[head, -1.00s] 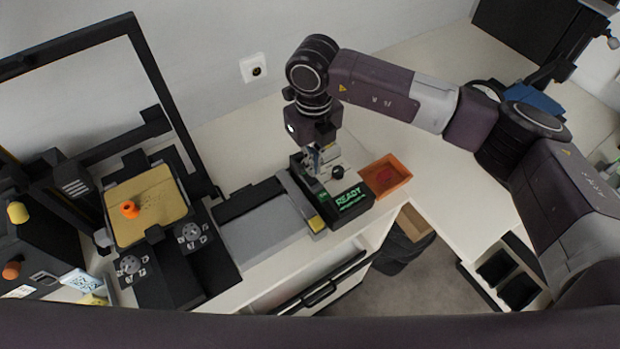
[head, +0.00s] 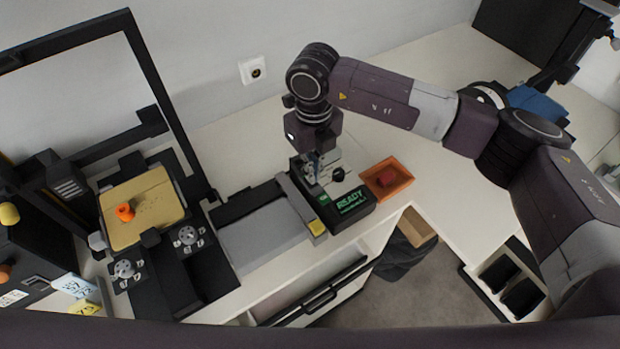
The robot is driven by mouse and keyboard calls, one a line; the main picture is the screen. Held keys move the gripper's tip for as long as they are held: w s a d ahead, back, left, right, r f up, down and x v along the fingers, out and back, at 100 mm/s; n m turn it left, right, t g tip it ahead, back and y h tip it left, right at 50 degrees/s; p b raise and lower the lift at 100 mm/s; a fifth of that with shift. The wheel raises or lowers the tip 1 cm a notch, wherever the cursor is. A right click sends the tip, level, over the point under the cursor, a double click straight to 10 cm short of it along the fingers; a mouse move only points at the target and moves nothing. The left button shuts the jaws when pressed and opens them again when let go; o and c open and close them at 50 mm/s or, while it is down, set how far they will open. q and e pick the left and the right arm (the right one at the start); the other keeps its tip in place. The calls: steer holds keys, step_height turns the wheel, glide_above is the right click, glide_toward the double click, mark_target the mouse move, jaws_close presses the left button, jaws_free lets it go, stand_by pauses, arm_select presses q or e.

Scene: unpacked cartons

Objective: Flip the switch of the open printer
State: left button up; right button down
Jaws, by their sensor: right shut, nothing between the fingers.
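The open-framed printer (head: 158,116) stands at the left, with a tan bed (head: 160,205) and a small orange piece on it. I cannot make out its switch for sure. My right gripper (head: 318,172) is shut and empty, pointing down over a dark device with a green READY display (head: 352,201), to the right of the printer. Its fingertips are small and partly hidden by the device's fittings, so I cannot tell whether they touch it. A black knob (head: 338,174) stands just right of the fingers. My left gripper is out of view.
A grey flat plate (head: 262,237) lies between the printer and the READY device. An orange tray (head: 399,170) with a red thing in it sits to the right. A wall socket (head: 252,70) is behind. The white bench top (head: 430,90) is mostly clear at the back.

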steer(key=shift+f+b, duration=1.15)
stand_by(1.0)
steer(key=shift+s, duration=0.1)
steer(key=shift+w+r+p, duration=0.2)
steer(key=shift+r+p, duration=0.2)
steer(key=shift+r, duration=0.4)
steer(key=shift+s+r+p, duration=0.1)
steer(key=shift+r+p, duration=0.8)
steer(key=shift+r, duration=1.85)
steer(key=shift+a+f, duration=0.1)
